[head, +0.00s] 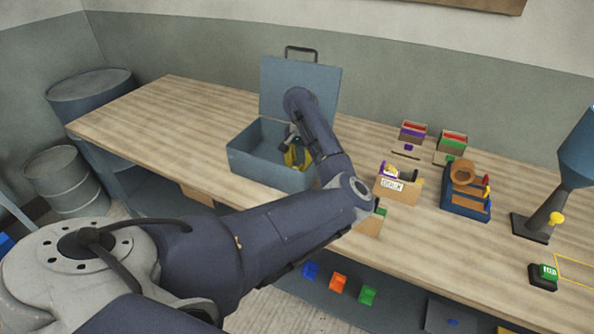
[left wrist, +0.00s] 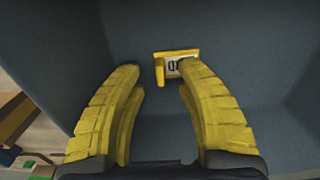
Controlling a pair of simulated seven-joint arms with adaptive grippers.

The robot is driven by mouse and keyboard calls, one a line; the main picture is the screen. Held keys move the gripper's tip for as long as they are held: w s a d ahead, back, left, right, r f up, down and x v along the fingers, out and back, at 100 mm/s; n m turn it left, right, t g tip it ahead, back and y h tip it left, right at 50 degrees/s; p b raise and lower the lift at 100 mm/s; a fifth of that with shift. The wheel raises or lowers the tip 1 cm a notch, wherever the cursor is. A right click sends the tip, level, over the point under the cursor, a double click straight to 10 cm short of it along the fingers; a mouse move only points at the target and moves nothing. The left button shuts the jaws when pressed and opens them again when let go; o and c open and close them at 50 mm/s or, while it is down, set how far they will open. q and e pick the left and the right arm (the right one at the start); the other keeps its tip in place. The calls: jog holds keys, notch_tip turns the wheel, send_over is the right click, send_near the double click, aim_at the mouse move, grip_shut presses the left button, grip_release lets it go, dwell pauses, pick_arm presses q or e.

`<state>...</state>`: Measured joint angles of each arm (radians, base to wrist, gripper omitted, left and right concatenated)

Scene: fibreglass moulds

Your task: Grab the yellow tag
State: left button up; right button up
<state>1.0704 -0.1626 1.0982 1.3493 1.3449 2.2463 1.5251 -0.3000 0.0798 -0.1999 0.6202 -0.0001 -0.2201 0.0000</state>
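The yellow tag (left wrist: 160,68) has a white label with dark characters, cut off by my right-hand finger. In the left wrist view it is inside the blue-grey toolbox, just beyond my fingertips and nearer the right-hand one. My left gripper (left wrist: 158,80) has thick yellow fingers spread apart, with nothing between them. In the head view the left gripper (head: 296,156) reaches down into the open toolbox (head: 258,168); the tag cannot be made out there. My right gripper is in neither view.
The toolbox lid (head: 328,85) stands upright at its back, and the box walls surround my gripper. Small card boxes (head: 397,183), a blue tape holder (head: 466,204) and a lamp (head: 540,215) stand to the right. The left of the wooden bench (head: 170,125) is clear.

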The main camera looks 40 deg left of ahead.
pick_arm(q)
jog(key=shift+f, duration=1.25)
grip_shut()
